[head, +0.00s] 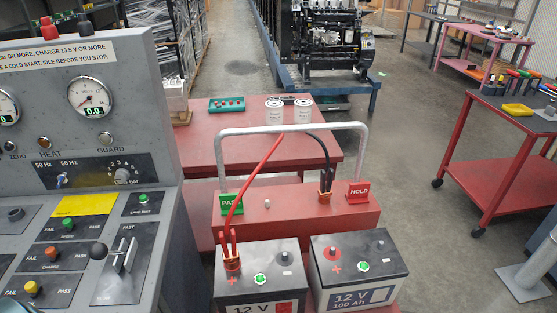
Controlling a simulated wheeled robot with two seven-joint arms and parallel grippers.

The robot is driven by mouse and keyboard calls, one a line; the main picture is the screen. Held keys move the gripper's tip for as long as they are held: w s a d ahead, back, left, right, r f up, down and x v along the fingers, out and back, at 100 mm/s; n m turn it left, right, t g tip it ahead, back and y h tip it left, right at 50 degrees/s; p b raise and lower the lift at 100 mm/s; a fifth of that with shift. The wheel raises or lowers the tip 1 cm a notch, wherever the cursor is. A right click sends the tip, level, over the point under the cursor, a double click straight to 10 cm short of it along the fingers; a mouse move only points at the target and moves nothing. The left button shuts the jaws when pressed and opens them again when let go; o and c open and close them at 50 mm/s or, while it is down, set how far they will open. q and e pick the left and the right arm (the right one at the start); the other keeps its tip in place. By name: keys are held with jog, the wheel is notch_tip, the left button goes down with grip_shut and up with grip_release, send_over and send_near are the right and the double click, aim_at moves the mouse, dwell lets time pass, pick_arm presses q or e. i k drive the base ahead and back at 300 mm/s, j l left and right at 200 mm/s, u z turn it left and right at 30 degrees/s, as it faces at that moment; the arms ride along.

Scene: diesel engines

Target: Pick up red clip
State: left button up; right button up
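The red clip (231,249) has red handles and a copper-coloured jaw. It stands upright at the left rear of the left battery (262,275), where the positive post would be; the post itself is hidden. A red cable (250,178) runs from it up to the grey tube handle (232,131). A second clip (325,190), copper-coloured with dark handles, stands on the red box (290,208) on a black cable (323,147). Neither of my grippers is in view.
The right battery (357,265) has a bare red post (333,252). A grey control console (120,170) fills the left side. Green PASS (231,202) and red HOLD (359,192) signs flank the red box. A red table (250,150) with two white cans stands behind.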

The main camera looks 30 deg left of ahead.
aim_at(232, 255)
jog(key=j+u, duration=0.15)
jog(key=u, duration=0.95)
jog(key=i+l, duration=0.1)
jog(key=l, duration=0.45)
